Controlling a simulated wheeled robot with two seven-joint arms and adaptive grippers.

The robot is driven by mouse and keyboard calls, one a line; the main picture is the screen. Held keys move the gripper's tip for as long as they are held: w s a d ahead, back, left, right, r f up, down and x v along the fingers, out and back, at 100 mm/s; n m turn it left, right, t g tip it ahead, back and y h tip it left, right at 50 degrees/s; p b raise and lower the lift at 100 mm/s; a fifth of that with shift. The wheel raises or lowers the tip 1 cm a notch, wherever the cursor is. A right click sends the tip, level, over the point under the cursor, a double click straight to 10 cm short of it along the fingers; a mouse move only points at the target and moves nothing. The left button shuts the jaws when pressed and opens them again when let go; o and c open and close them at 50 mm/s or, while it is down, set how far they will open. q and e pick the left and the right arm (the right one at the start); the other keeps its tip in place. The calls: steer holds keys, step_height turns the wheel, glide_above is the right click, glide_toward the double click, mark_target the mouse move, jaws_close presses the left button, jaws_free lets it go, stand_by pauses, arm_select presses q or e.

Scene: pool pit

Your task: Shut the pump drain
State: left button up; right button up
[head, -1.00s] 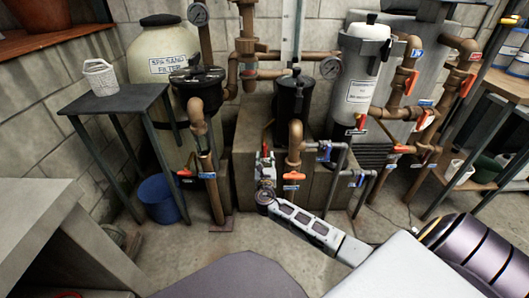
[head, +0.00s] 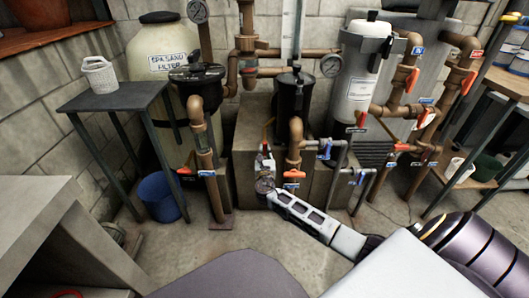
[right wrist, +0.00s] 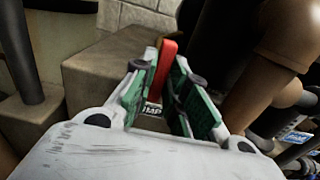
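In the right wrist view a red lever handle (right wrist: 166,62) stands upright between the two green-padded fingers of my right gripper (right wrist: 166,75). The fingers are apart, with gaps to the lever; I cannot tell whether either pad touches it. A label partly reading "PUMP" (right wrist: 152,109) shows behind the fingers; the valve body is hidden. In the head view my right gripper (head: 265,163) is at the front of the pump's concrete block, below the black pump strainer (head: 293,97). The lever is too small there to make out clearly. My left gripper is not in view.
A brown pipe with an orange-handled valve (head: 294,174) stands close right of my gripper. The concrete block (right wrist: 105,70) is close behind. A dark side table (head: 115,98) and blue bucket (head: 160,197) stand left.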

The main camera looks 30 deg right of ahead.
jaws_close()
steer(key=shift+f+m+b, duration=0.15)
steer(key=shift+m+b, duration=0.7)
steer(key=shift+m, duration=0.25)
steer(key=m+b, duration=0.2)
steer(key=m, duration=0.2)
steer(key=shift+b, duration=0.4)
steer(key=m, duration=0.5)
steer(key=shift+m, duration=3.7)
